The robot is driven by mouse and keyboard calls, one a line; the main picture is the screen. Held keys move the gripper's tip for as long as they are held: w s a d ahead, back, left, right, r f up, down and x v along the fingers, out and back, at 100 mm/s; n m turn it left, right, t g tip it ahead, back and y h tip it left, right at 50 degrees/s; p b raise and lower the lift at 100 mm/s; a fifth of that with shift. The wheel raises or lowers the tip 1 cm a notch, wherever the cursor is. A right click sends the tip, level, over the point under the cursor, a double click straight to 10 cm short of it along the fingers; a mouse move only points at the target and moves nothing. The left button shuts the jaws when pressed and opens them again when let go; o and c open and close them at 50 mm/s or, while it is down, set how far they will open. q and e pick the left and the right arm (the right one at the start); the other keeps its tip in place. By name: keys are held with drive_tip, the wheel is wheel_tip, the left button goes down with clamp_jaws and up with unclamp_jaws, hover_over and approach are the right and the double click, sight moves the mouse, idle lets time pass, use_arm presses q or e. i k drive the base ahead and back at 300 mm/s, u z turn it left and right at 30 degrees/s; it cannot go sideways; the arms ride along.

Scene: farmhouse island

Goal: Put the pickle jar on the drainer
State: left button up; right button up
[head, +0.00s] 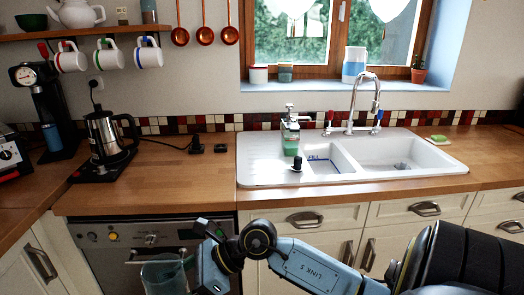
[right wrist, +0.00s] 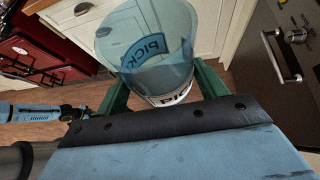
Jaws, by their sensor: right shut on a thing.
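The pickle jar (head: 165,276) is a clear bluish cylinder at the bottom left of the head view, in front of the dishwasher. In the right wrist view the jar (right wrist: 158,50) shows letters reading "PICK". My right gripper (right wrist: 155,95) is shut on it, with a green finger on each side. The drainer (head: 258,166) is the white left part of the sink unit, beyond and to the right of the jar, well apart from it. Part of my left arm shows at the left of the right wrist view; its fingers cannot be made out.
A green soap bottle (head: 291,136) stands at the drainer's right side, with a small black-topped object (head: 297,164) in front. The tap (head: 366,100) rises behind the basins. A kettle (head: 108,135) stands on the left counter. The drainer's left part is clear.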

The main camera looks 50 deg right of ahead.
sight(263, 169)
drive_tip(key=z, duration=0.75)
drive_tip(key=i, duration=0.9)
drive_tip(key=z, duration=0.8)
